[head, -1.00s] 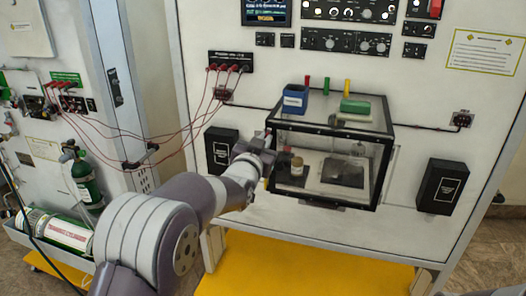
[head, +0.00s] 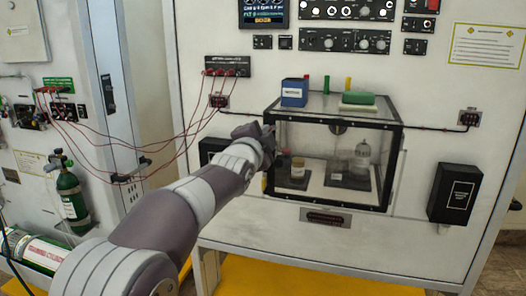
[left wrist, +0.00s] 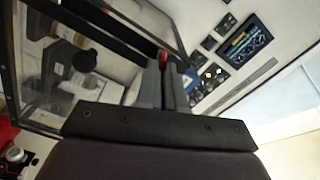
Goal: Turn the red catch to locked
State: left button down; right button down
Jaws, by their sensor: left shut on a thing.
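The clear box with a black frame (head: 335,119) is mounted on the white panel. My left gripper (head: 266,136) is at its upper left edge. In the left wrist view, the dark fingers of the left gripper (left wrist: 168,82) are shut on a small red part, which looks like the red catch (left wrist: 162,58). Only a bit of red shows between the fingertips, so its turn position cannot be read. In the head view, the gripper hides the catch. My right gripper is not in view.
A blue container (head: 293,93) and a green block (head: 358,98) sit on the box top. Jars and a glass dome (head: 362,160) are inside the box. Red cables (head: 190,135) hang left of my arm. A black holder (head: 455,193) is at right.

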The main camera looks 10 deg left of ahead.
pick_arm(q)
jog(key=shift+f+m+b, duration=0.15)
jog(key=shift+m+b, duration=0.7)
jog(key=shift+m, duration=0.3)
jog(key=shift+f+m+b, duration=0.1)
jog(key=shift+m+b, duration=0.75)
jog(key=shift+m, duration=0.3)
jog(key=shift+r, duration=0.1)
jog(key=c, duration=1.3)
grip_release()
jog(key=shift+o, duration=0.2)
jog(key=s+b, duration=0.2)
jog(key=s, duration=1)
jog(key=shift+s+a, duration=0.2)
jog(key=shift+s, duration=0.1)
